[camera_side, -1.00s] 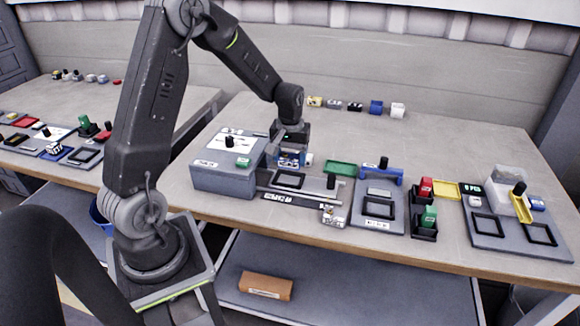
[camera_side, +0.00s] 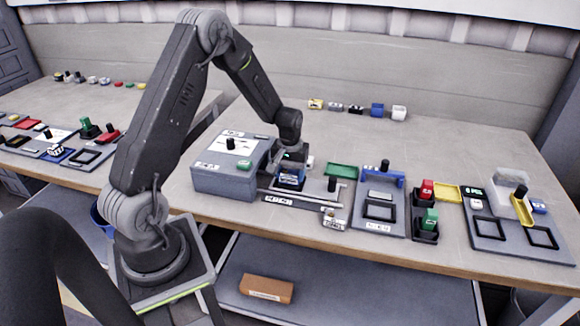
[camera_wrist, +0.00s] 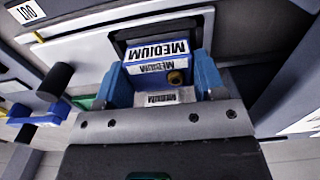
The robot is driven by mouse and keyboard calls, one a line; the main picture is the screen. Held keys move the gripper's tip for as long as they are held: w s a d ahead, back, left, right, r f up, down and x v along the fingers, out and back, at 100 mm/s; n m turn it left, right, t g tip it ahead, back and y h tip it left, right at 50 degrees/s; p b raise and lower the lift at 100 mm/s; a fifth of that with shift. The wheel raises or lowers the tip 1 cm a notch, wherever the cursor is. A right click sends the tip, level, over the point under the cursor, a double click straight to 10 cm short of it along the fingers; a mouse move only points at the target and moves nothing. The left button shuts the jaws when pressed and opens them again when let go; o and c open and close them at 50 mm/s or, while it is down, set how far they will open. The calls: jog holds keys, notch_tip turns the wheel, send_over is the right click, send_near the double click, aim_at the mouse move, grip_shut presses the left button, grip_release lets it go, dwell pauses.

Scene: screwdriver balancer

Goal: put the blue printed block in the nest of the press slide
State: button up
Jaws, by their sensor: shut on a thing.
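The blue printed block (camera_wrist: 158,58), with white labels reading MEDIUM, is between the blue fingers of my gripper (camera_wrist: 165,82) in the wrist view. In the side view the block (camera_side: 290,178) is at the black-framed nest of the press slide. My gripper (camera_side: 290,162) is shut on it from above. The nest's dark rim (camera_wrist: 122,40) shows behind the block in the wrist view. The block hides most of the nest, and I cannot tell whether it touches the floor of the nest.
The grey press box (camera_side: 222,180) stands just left of the slide. A black knob (camera_side: 332,184) rises to the right of the nest. A green tray (camera_side: 341,171) and a blue bridge fixture (camera_side: 385,177) stand further right. The table behind is clear up to a row of small blocks.

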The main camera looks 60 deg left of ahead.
jog(key=shift+f, duration=0.2)
jog(key=o, duration=1)
jog(key=shift+r, duration=0.1)
notch_tip(320, 180, up, 14)
jog(key=shift+f, duration=0.2)
jog(key=shift+r, duration=0.1)
jog(key=shift+r, duration=2.4)
